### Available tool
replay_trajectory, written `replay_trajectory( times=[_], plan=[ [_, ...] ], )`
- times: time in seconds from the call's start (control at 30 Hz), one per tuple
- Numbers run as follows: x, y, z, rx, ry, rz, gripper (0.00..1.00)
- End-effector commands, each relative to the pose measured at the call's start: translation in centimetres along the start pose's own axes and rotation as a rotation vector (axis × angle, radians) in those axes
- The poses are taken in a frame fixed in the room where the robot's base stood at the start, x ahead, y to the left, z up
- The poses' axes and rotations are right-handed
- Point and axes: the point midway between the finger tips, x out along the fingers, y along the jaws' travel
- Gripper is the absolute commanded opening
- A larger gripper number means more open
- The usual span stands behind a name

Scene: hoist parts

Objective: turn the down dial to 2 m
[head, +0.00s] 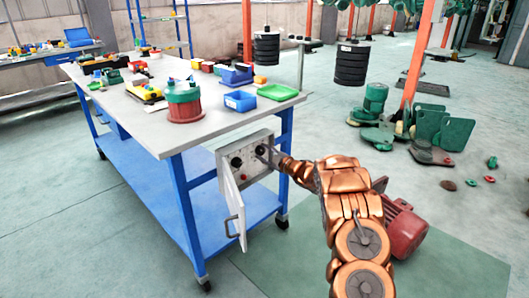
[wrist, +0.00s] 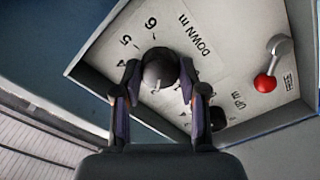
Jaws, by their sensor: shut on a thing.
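The down dial (wrist: 160,72) is a round dark grey knob on the pale panel of the control box (head: 247,149), beside the print "DOWN m". I cannot tell which number the dial points to. In the head view my gripper (head: 272,155) reaches the panel's right part from the right.
In the wrist view a red-knobbed lever (wrist: 266,82) stands right of the dial, and a black up knob (wrist: 217,117) lies close to my right finger. The box's door (head: 231,200) hangs open below. The blue-framed workbench (head: 190,139) carries bins and parts. A red motor (head: 403,229) lies on the floor.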

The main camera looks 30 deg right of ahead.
Motion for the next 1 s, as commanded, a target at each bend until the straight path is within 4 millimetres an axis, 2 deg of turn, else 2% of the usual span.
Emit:
replay_trajectory(
  times=[0.27, 0.3, 0.53, 0.83, 1.0],
  plan=[
    [-0.01, -0.08, 0.07, 0.001, -0.001, 0.0, 0.07],
    [-0.01, -0.08, 0.07, 0.001, -0.001, 0.0, 0.44],
    [-0.01, -0.03, 0.04, 0.0, 0.0, 0.0, 0.67],
    [-0.06, 0.0, 0.03, -0.001, 0.0, 0.0, 0.67],
    [-0.96, 0.05, 0.07, -0.002, -0.001, 0.0, 0.67]
  ],
)
